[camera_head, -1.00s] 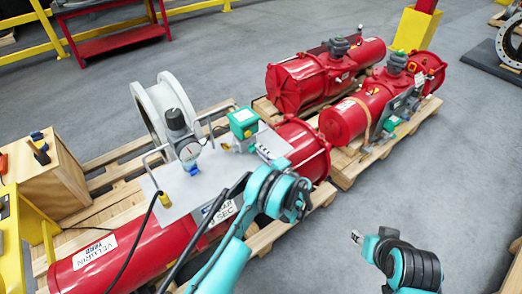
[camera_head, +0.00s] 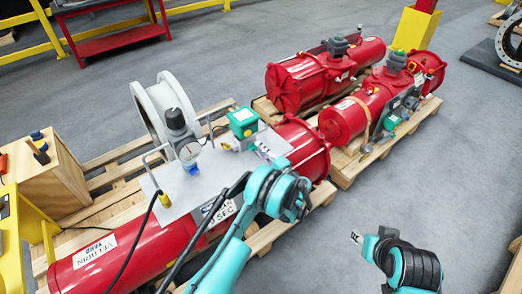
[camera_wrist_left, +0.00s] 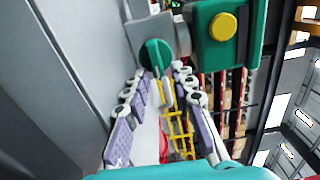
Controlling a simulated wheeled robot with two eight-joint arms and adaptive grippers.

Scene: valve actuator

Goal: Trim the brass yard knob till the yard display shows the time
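My left gripper (camera_head: 264,152) is at the right end of the grey plate, beside a green-topped box (camera_head: 243,122). In the left wrist view, its fingers (camera_wrist_left: 161,72) are partly apart, with their tips near a round green knob (camera_wrist_left: 155,54); contact is unclear. A green housing with a yellow button (camera_wrist_left: 223,27) is right of the knob. I cannot tell which part is the yard knob. My right gripper (camera_head: 357,237) is small at lower right.
More red actuators (camera_head: 300,83) lie on another pallet behind. A wooden tool box (camera_head: 65,180) stands left. Cables hang near my left arm. Grey floor (camera_head: 300,262) is clear between my arms.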

